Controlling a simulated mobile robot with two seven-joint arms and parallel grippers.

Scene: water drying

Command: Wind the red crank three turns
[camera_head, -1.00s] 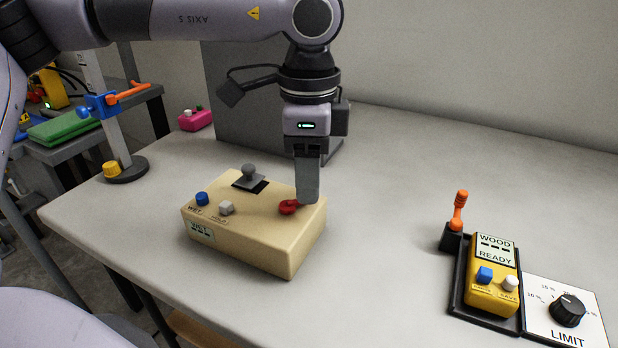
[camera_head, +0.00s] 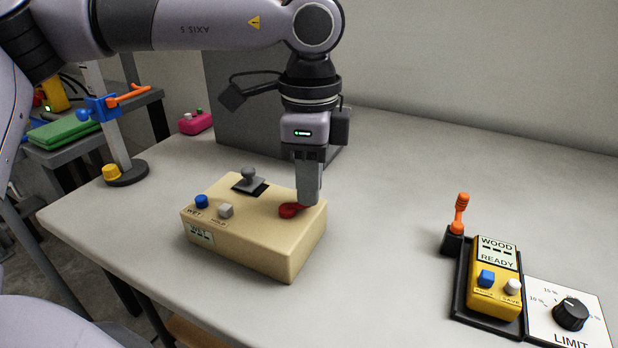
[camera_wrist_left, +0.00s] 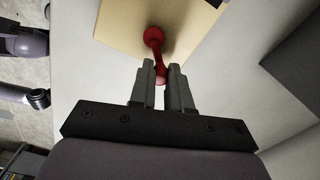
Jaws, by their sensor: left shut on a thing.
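The red crank (camera_head: 290,210) sits on the top of a beige box (camera_head: 258,238), near its right end. My left gripper (camera_head: 307,203) points down over the box and is shut on the crank's handle end. In the left wrist view the crank (camera_wrist_left: 154,38) runs from its hub on the beige top to the handle between the fingertips (camera_wrist_left: 161,76). The fingers partly hide the handle in the head view. My right gripper is not in view.
The beige box also carries a blue button (camera_head: 201,201), a pale button (camera_head: 226,211) and a grey joystick (camera_head: 249,178). A grey block (camera_head: 250,130) stands behind. A yellow meter (camera_head: 494,290) and a dial (camera_head: 570,314) lie at right. The table between is clear.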

